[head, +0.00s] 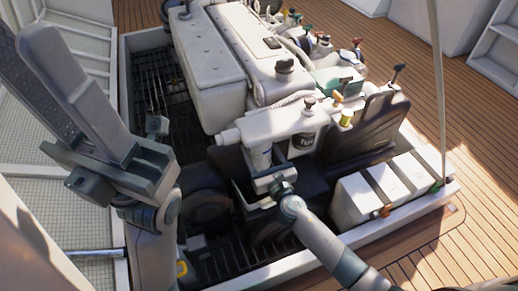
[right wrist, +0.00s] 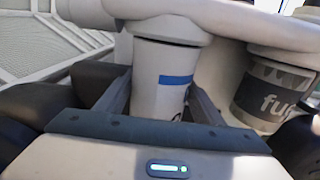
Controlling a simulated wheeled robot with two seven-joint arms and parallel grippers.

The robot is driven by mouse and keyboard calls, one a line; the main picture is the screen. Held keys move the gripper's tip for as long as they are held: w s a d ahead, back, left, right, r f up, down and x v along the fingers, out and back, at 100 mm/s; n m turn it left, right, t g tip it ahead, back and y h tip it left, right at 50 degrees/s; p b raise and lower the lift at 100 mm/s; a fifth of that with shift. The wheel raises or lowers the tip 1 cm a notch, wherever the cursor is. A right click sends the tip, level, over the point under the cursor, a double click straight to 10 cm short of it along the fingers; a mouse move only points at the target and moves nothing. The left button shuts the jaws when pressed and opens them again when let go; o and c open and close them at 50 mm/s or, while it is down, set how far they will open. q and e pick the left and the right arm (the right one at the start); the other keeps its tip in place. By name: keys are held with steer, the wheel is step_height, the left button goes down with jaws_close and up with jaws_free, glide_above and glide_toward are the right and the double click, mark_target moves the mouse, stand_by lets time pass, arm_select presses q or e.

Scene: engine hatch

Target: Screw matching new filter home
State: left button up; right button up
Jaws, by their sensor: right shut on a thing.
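A white filter with a blue band (right wrist: 172,88) is upright under a white filter head (right wrist: 166,30) in the right wrist view; its top meets the head's underside. I cannot tell how tightly it is seated. It shows small in the head view (head: 260,157). My right gripper (head: 272,172) comes in from the lower right and is shut on this filter, one finger on each side; its fingers also show in the right wrist view (right wrist: 160,108). My left gripper (head: 72,85) is raised close to the head camera, empty, with its fingers apart and one ridged pad showing.
The white engine block (head: 230,60) stands behind. White boxes (head: 385,190) line the hatch's right edge. Dark grating (head: 165,80) lies at the left.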

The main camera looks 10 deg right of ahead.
steer(key=n+y, duration=0.2)
steer(key=y, duration=0.1)
steer(key=shift+d+f+g+b, duration=0.1)
steer(key=shift+g+b, duration=0.2)
steer(key=shift+g, duration=0.1)
steer(key=shift+n+y, duration=0.3)
steer(key=shift+y, duration=0.2)
steer(key=n+g+y+b, duration=0.1)
steer(key=n+y+b, duration=0.1)
steer(key=shift+f+g+b, duration=0.1)
steer(key=shift+g+b, duration=0.2)
steer(key=shift+g, duration=0.1)
steer(key=shift+r+n+g+y+b, duration=0.2)
steer(key=shift+n+g+y+b, duration=0.2)
steer(key=shift+y, duration=0.4)
steer(key=o, duration=1.4)
